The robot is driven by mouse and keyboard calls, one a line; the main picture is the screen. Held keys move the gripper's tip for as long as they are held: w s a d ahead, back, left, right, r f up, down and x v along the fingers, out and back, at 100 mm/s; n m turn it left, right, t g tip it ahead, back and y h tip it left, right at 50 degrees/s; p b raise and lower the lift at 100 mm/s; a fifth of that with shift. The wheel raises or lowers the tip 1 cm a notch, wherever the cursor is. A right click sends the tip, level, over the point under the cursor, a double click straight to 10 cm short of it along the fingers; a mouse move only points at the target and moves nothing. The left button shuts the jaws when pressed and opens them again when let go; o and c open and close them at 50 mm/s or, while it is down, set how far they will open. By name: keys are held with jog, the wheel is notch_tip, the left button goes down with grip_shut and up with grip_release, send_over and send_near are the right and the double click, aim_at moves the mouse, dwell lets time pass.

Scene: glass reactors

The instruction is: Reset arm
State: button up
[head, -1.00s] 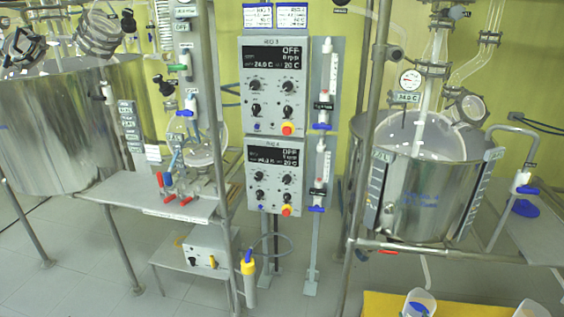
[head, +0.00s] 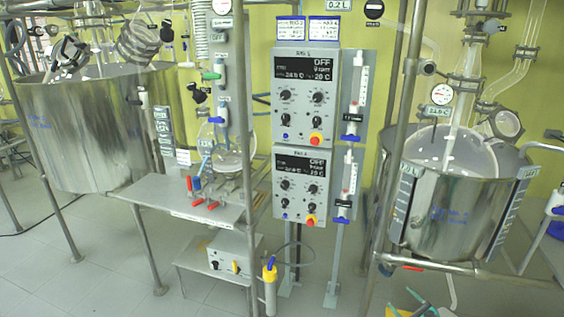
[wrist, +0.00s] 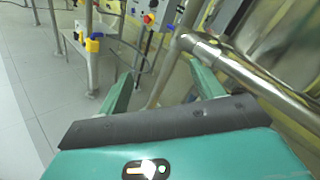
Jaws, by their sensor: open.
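My gripper (wrist: 160,95) shows in the wrist view with its two green fingers spread wide apart. Nothing is between the fingers. A metal frame post and rail stand beyond the right finger; I cannot tell how close. The green shape at the bottom edge of the head view, right of the middle, looks like part of my gripper (head: 412,306), mostly cut off.
Two steel reactor vessels stand on frames, one at left (head: 85,130) and one at right (head: 455,205). Between them are two control boxes (head: 306,97) and a metal shelf (head: 190,205). A yellow-topped cylinder (head: 270,290) stands low in front. Grey floor is open at lower left.

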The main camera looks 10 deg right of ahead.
jog(key=s+a+r+n+g+y, duration=0.1)
jog(key=a+r+n+g+y, duration=0.35)
jog(key=a+r+n, duration=0.75)
jog(key=a+r+n+g+y, duration=0.1)
jog(key=a+r+n+g, duration=0.6)
jog(key=a, duration=1)
jog(key=s+a+r+n+h, duration=0.4)
jog(key=s+a+r, duration=0.1)
jog(key=s+r, duration=0.4)
jog(key=s+a+r+n+h, duration=0.4)
jog(key=s+a+r, duration=0.1)
jog(key=s+r, duration=0.5)
jog(key=s, duration=0.2)
jog(key=shift+s+a+n, duration=0.2)
jog(key=shift+s+n, duration=0.2)
